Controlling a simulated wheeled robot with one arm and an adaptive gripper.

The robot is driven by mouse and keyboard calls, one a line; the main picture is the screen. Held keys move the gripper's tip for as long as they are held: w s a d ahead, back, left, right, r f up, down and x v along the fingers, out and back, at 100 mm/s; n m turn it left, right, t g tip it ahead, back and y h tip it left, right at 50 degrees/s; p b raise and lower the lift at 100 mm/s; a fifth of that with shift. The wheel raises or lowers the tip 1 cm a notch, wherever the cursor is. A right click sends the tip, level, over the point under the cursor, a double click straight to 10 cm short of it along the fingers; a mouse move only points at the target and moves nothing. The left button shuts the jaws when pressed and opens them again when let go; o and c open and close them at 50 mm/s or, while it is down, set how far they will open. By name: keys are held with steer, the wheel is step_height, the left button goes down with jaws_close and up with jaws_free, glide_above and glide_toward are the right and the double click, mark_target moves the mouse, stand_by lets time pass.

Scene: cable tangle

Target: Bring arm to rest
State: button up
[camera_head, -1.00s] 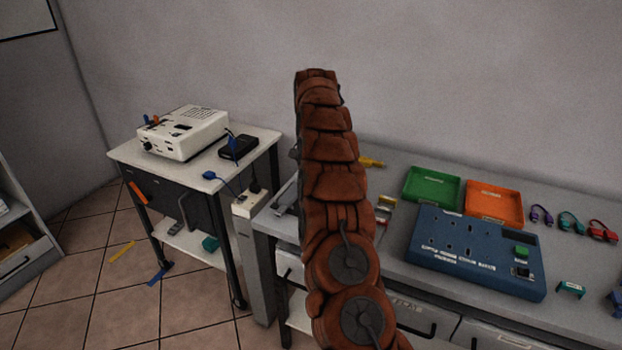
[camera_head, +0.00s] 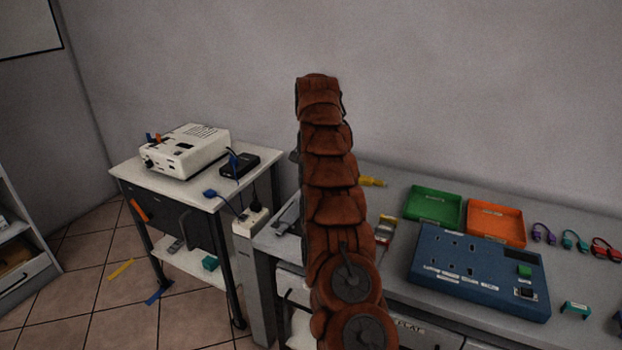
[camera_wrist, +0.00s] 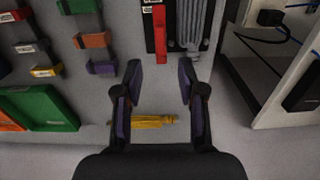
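My gripper (camera_wrist: 160,88) shows in the wrist view with its two dark fingers spread apart and nothing between the tips. Below it lies the grey workbench, with a yellow tool (camera_wrist: 142,122) seen between the lower parts of the fingers, apparently on the bench beneath them. In the head view my brown-sleeved arm stands upright in the middle and hides part of the bench; the gripper itself cannot be made out there. The yellow tool (camera_head: 372,181) shows just right of the arm.
On the workbench (camera_head: 390,262) are a green tray (camera_head: 434,206), an orange tray (camera_head: 495,222), a blue socket panel (camera_head: 478,272) and several coloured cables (camera_head: 573,241). A side table at left holds a white device (camera_head: 186,151) and a black box (camera_head: 239,165). A power strip (camera_head: 251,222) stands between.

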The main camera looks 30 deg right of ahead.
steer(key=s+a+r+n+p, duration=0.2)
steer(key=s+a+r+n, duration=0.3)
steer(key=s+a, duration=0.45)
steer(key=s+a+r+n+p, duration=0.1)
steer(key=s+a+r+n, duration=0.1)
steer(key=s+a+r, duration=0.7)
steer(key=s+a+f+n+p, duration=0.1)
steer(key=s+a+f, duration=0.1)
steer(key=s, duration=0.7)
steer(key=s+a+f+n+g+p, duration=0.1)
steer(key=s+a+f+n, duration=0.1)
steer(key=s, duration=0.8)
steer(key=s+a+f+n+p, duration=0.1)
steer(key=s+a+f, duration=0.3)
steer(key=s, duration=0.6)
steer(key=shift+a+n+g, duration=0.4)
steer(key=shift+a+n, duration=0.1)
steer(key=shift+a, duration=0.6)
